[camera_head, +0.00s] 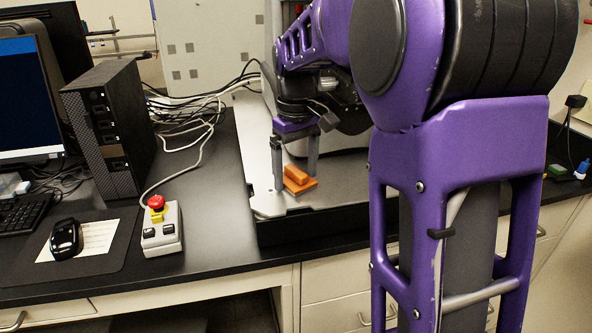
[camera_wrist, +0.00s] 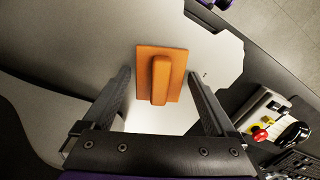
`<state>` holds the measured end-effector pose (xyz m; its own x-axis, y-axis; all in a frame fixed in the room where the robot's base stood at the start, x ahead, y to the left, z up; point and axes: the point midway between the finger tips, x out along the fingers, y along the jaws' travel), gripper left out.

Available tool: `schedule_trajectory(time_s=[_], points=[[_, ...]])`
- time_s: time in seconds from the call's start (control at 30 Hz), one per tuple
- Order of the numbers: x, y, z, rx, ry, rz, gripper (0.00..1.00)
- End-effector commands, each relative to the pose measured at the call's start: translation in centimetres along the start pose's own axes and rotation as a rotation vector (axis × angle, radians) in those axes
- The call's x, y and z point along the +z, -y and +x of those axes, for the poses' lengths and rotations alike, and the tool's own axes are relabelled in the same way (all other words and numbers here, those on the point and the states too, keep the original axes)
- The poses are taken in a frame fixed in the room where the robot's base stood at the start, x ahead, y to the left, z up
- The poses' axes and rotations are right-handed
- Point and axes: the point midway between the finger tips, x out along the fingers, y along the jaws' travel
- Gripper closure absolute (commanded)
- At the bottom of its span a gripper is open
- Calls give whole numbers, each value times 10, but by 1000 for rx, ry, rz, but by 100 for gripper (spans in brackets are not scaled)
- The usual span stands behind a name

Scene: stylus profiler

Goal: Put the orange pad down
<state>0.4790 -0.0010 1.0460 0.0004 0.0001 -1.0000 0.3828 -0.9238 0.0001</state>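The orange pad (camera_head: 302,186) is a flat square plate with a raised bar-shaped grip on top. It lies flat on the pale metal plate (camera_head: 268,205) near its front edge. In the wrist view the orange pad (camera_wrist: 173,62) is seen from above, its grip running between my fingers. My gripper (camera_head: 295,178) points down over the pad, one finger on each side of it. In the wrist view my gripper (camera_wrist: 159,80) is open, with clear gaps between both fingers and the grip. Nothing is held.
A control box (camera_head: 162,236) with a red button stands left of the metal plate on the black bench. A computer tower (camera_head: 108,128), monitor (camera_head: 28,95) and mouse (camera_head: 66,238) are further left. Cables run behind. Bare bench lies between the control box and the plate.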

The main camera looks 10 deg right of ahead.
Motion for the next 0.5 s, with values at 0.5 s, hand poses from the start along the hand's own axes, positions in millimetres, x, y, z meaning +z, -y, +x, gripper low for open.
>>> schedule_trajectory(time_s=[0.5], points=[[0,0,-32,1,-3,0,0]])
